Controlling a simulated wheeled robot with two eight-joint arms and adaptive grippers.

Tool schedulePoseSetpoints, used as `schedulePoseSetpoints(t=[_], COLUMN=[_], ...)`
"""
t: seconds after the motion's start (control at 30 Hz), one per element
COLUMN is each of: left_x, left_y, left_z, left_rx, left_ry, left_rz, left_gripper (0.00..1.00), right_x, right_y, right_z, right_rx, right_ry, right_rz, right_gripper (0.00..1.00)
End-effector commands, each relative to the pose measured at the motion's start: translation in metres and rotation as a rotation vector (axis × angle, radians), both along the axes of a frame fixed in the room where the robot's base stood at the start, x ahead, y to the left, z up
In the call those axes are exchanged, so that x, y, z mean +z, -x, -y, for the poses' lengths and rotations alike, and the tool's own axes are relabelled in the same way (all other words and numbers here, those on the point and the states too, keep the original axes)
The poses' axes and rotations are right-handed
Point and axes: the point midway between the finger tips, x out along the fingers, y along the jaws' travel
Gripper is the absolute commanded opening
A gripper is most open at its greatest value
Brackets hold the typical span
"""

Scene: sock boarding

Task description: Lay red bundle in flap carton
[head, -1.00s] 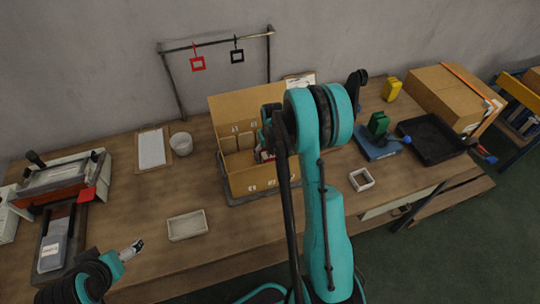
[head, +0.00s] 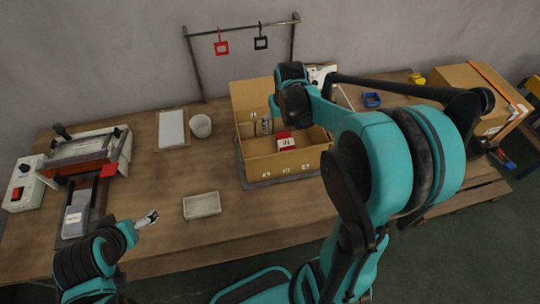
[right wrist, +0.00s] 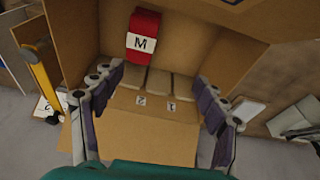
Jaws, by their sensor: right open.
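The red bundle (head: 286,141), with a white label, lies inside the open cardboard flap carton (head: 283,165). In the right wrist view the bundle (right wrist: 143,34) shows its label marked M, ahead of the fingers. My right gripper (head: 265,126) is over the carton's left part, left of the bundle. In the right wrist view its fingers (right wrist: 157,103) are spread wide, with nothing held and the bundle clear of them. The carton's back flap (head: 262,95) stands up. My left gripper (head: 147,219) is at the table's front left, away from the carton; its jaws are too small to read.
A shallow tray (head: 202,206) lies left of the carton. A white cup (head: 201,126) and clipboard (head: 171,130) are behind it. A press-like machine (head: 88,150) stands at far left. A rack (head: 240,32) with red and black frames stands behind. My right arm hides much of the right side.

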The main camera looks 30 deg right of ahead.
Motion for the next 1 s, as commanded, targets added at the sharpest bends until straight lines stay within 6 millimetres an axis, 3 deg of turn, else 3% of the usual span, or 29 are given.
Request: schedulePoseSetpoints(t=[0.1, 0.2, 0.33, 0.5, 0.7, 1.0], left_x=[0.0, 0.0, 0.0, 0.0, 0.0, 0.0], left_y=[0.0, 0.0, 0.0, 0.0, 0.0, 0.0], left_z=[0.0, 0.0, 0.0, 0.0, 0.0, 0.0], left_rx=[0.0, 0.0, 0.0, 0.0, 0.0, 0.0], left_ry=[0.0, 0.0, 0.0, 0.0, 0.0, 0.0], left_rz=[0.0, 0.0, 0.0, 0.0, 0.0, 0.0], left_gripper=[0.89, 0.89, 0.89, 0.89, 0.89, 0.89], right_x=[0.033, 0.051, 0.063, 0.063, 0.059, 0.059], right_y=[0.032, 0.059, 0.095, 0.131, 0.15, 0.151], right_z=[-0.038, -0.065, -0.093, -0.118, -0.131, -0.132], right_rx=[0.045, 0.077, 0.119, 0.161, 0.185, 0.186], right_ry=[0.017, 0.026, 0.031, 0.029, 0.026, 0.024], right_rz=[0.08, 0.149, 0.236, 0.329, 0.387, 0.393], right_gripper=[0.73, 0.73, 0.73, 0.73, 0.73, 0.73])
